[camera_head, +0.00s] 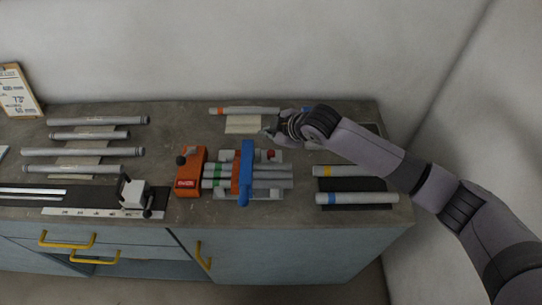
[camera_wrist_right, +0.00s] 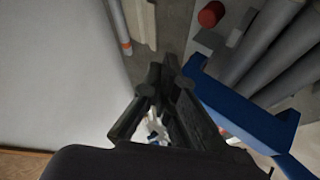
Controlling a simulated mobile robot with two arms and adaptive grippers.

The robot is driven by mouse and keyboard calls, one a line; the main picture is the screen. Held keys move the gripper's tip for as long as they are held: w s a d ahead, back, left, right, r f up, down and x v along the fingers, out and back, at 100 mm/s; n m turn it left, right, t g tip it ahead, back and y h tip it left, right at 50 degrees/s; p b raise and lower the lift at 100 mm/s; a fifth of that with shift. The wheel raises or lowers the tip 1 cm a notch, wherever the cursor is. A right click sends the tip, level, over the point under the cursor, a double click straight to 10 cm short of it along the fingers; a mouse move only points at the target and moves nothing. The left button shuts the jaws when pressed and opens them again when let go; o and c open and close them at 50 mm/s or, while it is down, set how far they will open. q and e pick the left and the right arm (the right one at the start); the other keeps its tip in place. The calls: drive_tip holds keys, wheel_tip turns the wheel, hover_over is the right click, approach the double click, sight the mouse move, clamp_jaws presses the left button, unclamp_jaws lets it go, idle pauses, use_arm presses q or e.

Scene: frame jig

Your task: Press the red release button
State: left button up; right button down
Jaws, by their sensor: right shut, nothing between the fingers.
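An orange block (camera_head: 190,180) with a pale label and a dark knob stands at the left end of the jig. Small red parts (camera_head: 269,154) show behind the jig's tubes. A red round cap (camera_wrist_right: 211,14) shows at the top of the right wrist view; I cannot tell for sure whether it is the release button. A blue clamp bar (camera_head: 246,172) lies across the tubes and also shows in the wrist view (camera_wrist_right: 245,115). My right gripper (camera_head: 270,128) is shut and empty, behind the jig and apart from the red cap. My left gripper is out of view.
Loose tubes lie on pads at the left (camera_head: 84,153), at the right (camera_head: 357,171) and at the back (camera_head: 243,110). A black-and-white stop (camera_head: 133,193) stands on a ruler strip. A wall closes the back. Bare bench shows left of the orange block.

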drive_tip(key=b, duration=0.3)
hover_over(270, 154)
wheel_tip(270, 154, down, 4)
drive_tip(key=shift+a+f, duration=0.1)
drive_tip(key=shift+f, duration=0.05)
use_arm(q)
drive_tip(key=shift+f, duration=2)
use_arm(e)
drive_tip(key=shift+f, duration=0.55)
drive_tip(key=shift+f, duration=0.15)
drive_tip(key=shift+f, duration=0.3)
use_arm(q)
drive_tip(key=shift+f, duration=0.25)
use_arm(e)
drive_tip(key=shift+f, duration=0.6)
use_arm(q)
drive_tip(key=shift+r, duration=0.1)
use_arm(e)
drive_tip(key=shift+r, duration=0.15)
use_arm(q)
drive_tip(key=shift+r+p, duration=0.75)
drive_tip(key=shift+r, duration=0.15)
use_arm(e)
drive_tip(key=shift+r, duration=0.85)
